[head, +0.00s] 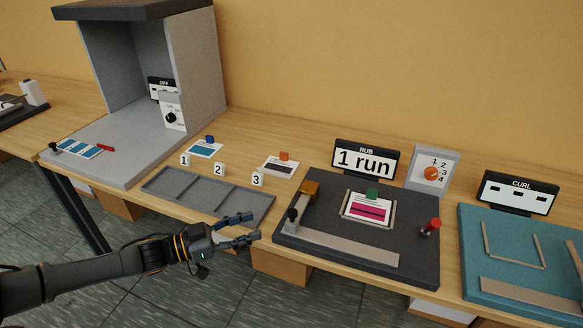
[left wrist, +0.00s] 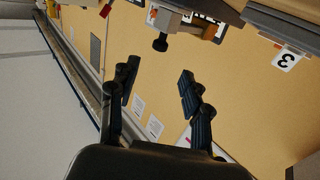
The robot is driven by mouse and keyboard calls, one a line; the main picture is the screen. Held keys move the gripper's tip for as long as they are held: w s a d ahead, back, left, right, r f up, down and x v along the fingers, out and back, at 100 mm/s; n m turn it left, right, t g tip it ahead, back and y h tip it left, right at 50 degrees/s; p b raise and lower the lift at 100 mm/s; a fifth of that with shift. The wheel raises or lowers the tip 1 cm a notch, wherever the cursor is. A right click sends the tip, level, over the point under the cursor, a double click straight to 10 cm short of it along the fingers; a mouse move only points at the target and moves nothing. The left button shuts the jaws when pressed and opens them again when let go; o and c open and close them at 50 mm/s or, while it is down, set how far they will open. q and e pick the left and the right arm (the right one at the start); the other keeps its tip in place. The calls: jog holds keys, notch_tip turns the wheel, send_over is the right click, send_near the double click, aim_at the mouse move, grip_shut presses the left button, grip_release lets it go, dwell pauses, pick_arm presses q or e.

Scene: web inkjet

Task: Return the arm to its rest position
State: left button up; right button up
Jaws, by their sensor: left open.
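My left arm comes in from the left of the head view, and its gripper (head: 247,228) is open and empty. It hangs in front of the bench's front edge, near the right end of the grey three-bay tray (head: 160,187) and left of the dark rub station (head: 415,268). In the left wrist view the two black fingers of the gripper (left wrist: 158,90) are spread apart with nothing between them. My right arm and gripper do not show in either view.
The rub station holds a printed card (head: 368,208) and a red-topped lever (head: 431,228). A teal curl station (head: 510,285) stands at the right, a grey booth (head: 195,70) at the left. Number blocks, including block 3 (head: 258,179), stand behind the tray. Open floor lies before the bench.

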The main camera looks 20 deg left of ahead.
pick_arm(q)
jog(key=s+d+f+n+y, duration=0.2)
jog(key=d+f+y, duration=0.15)
jog(key=d, duration=0.35)
jog(key=s+d+f+n+y, duration=0.1)
jog(key=s+d+f+y, duration=0.2)
jog(key=d+f, duration=0.3)
jog(key=s+a+f+n+g+y, duration=0.1)
jog(key=s+a+g+y, duration=0.15)
jog(key=s, duration=0.45)
jog(key=s+a+f+n+g+y, duration=0.1)
jog(key=s+n+g+y, duration=0.15)
jog(key=s, duration=0.35)
jog(key=s+a+f+n+g+y, duration=0.1)
jog(key=s+a+g+y, duration=0.1)
jog(key=s+g, duration=0.35)
jog(key=s+f, duration=0.3)
jog(key=f, duration=2.3)
jog(key=s+a+f, duration=0.3)
jog(key=s+f, duration=1.2)
jog(key=s, duration=0.1)
jog(key=shift+s+f+g, duration=0.2)
jog(key=shift+s+g, duration=0.1)
jog(key=shift+g, duration=0.05)
